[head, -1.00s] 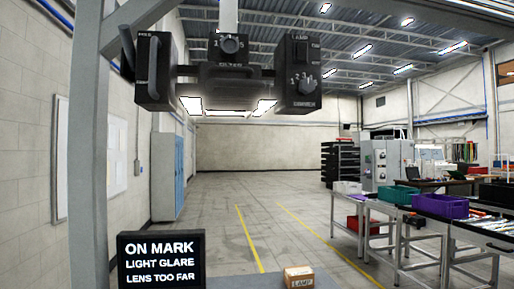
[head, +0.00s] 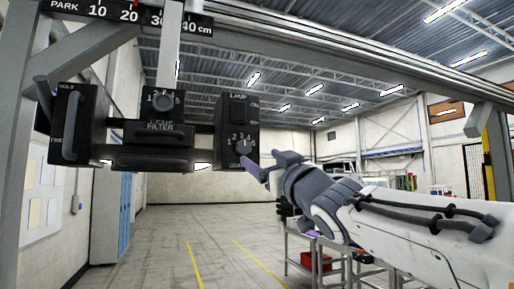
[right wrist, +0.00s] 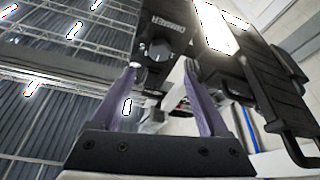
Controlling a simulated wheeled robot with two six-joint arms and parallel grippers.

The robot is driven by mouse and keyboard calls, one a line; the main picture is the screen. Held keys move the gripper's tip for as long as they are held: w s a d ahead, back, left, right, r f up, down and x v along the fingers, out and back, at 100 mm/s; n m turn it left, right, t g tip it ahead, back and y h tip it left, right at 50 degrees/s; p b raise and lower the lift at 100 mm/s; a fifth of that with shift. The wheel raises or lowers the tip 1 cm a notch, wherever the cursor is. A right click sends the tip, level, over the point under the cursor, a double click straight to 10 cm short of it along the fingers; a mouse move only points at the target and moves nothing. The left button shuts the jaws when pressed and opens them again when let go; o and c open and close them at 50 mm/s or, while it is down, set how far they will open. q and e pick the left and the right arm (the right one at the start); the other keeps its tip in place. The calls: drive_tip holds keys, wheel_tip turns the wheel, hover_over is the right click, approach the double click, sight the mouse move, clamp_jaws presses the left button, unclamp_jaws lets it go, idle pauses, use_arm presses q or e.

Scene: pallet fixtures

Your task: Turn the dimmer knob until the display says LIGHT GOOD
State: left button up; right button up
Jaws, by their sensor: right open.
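The dimmer knob (head: 241,146) is a small dark dial with numbers around it, low on the front of a black lamp box (head: 237,112). It also shows in the right wrist view (right wrist: 158,51), beside the word DIMMER. My right gripper (head: 266,163) is open, its purple fingertips close to the knob's lower right in the head view. In the right wrist view the fingers (right wrist: 160,72) stand to either side below the knob, and I cannot tell whether they touch it. The display is not in view now. My left gripper is not in view.
Benches stand behind at the right. The floor (head: 165,245) ahead is clear.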

sight(244, 146)
drive_tip(key=p+x, duration=0.4)
drive_tip(key=x, duration=0.5)
drive_tip(key=shift+w+r, duration=0.1)
drive_tip(key=shift+r, duration=0.05)
drive_tip(key=shift+w+a+p, duration=0.2)
drive_tip(key=shift+w+p, duration=0.1)
drive_tip(key=shift+w, duration=0.2)
clamp_jaws()
